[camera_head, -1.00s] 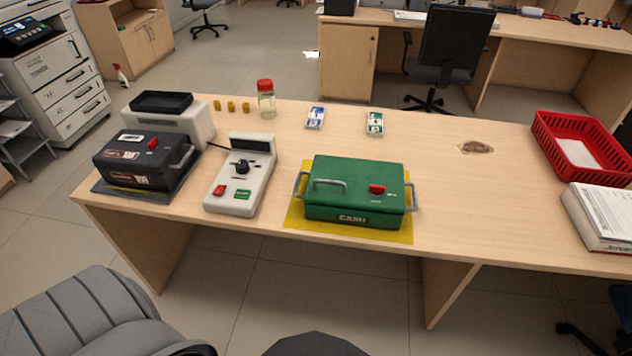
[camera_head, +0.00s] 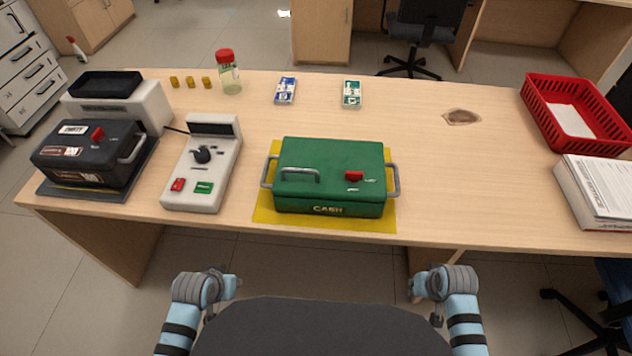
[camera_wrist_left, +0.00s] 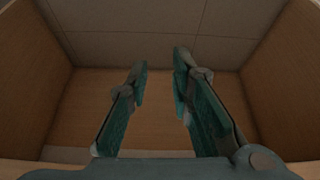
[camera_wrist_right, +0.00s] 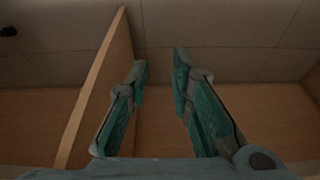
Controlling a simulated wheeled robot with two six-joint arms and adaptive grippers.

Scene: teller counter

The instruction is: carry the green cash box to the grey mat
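The green cash box (camera_head: 325,190) stands upright and closed on a yellow mat (camera_head: 275,218) at the front middle of the counter. It has a side handle at each end, a handle on the lid and a red latch. A dark grey mat (camera_head: 48,190) lies at the counter's left end, under a black box (camera_head: 80,160). My left gripper (camera_head: 232,284) and right gripper (camera_head: 416,286) are in front of the counter, below its top, apart from the cash box. In the wrist views the left fingers (camera_wrist_left: 160,66) and right fingers (camera_wrist_right: 160,66) are apart and empty.
A white device (camera_head: 203,165) stands between the two boxes. A printer-like machine (camera_head: 130,105) and a red-capped jar (camera_head: 229,78) stand behind. A red basket (camera_head: 538,112) and a paper stack (camera_head: 590,190) are at the right. Counter right of the cash box is clear.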

